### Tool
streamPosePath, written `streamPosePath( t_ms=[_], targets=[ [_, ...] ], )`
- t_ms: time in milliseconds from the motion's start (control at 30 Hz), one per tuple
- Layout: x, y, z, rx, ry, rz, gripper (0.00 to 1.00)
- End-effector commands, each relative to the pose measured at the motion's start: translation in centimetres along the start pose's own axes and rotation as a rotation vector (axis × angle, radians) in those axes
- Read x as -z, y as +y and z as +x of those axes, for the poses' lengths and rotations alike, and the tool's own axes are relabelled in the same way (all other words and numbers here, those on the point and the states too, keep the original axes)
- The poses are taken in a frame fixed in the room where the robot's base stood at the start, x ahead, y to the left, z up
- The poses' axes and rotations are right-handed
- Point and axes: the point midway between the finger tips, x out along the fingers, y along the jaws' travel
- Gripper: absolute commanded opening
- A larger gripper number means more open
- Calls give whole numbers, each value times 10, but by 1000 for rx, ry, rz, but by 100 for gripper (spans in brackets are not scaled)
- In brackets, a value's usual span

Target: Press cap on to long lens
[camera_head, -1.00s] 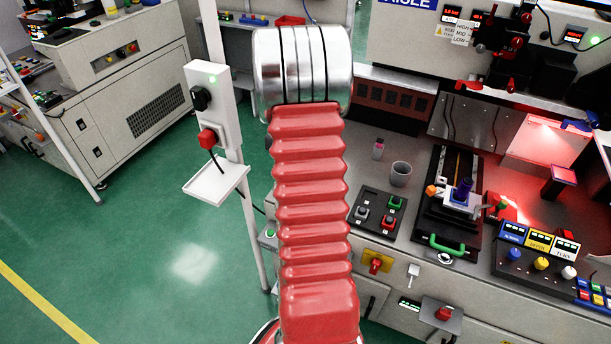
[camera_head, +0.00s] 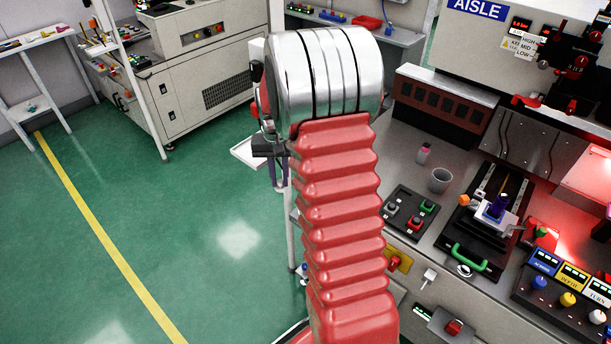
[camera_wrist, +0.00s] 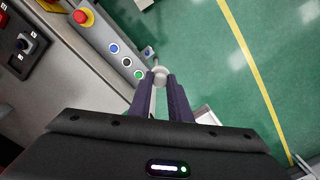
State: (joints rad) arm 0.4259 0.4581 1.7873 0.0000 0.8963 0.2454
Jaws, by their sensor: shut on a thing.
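My gripper (camera_wrist: 160,85) points down over the floor beside the bench, with its dark purple fingers close together. It is shut on a small pale round piece (camera_wrist: 160,76), which looks like the cap. In the head view my gripper (camera_head: 272,178) shows partly behind my red arm, and the piece cannot be made out there. A dark blue-purple upright cylinder (camera_head: 498,204), which appears to be the long lens, stands on a pale block in the black slide fixture (camera_head: 462,222) on the bench at right. The held piece is well apart from it.
The fixture has a green handle (camera_head: 469,257) at its front. A grey cup (camera_head: 440,180) and a black button box (camera_head: 409,212) stand left of it. A control panel (camera_head: 560,285) is at its right. A white post shelf (camera_head: 246,152) stands behind my arm. Green floor is open at left.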

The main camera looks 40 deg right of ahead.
Motion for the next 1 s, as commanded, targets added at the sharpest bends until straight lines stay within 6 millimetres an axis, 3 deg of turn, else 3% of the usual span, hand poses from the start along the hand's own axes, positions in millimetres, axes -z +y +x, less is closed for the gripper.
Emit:
streamPosePath(
  t_ms=[267,600,800,1000],
  targets=[
    [-27,-79,-10,0,1,-232,0],
    [-84,-180,-24,0,2,-564,0],
    [-105,-207,-28,0,0,-664,0],
    [-107,-210,-28,0,0,-675,0]
  ],
)
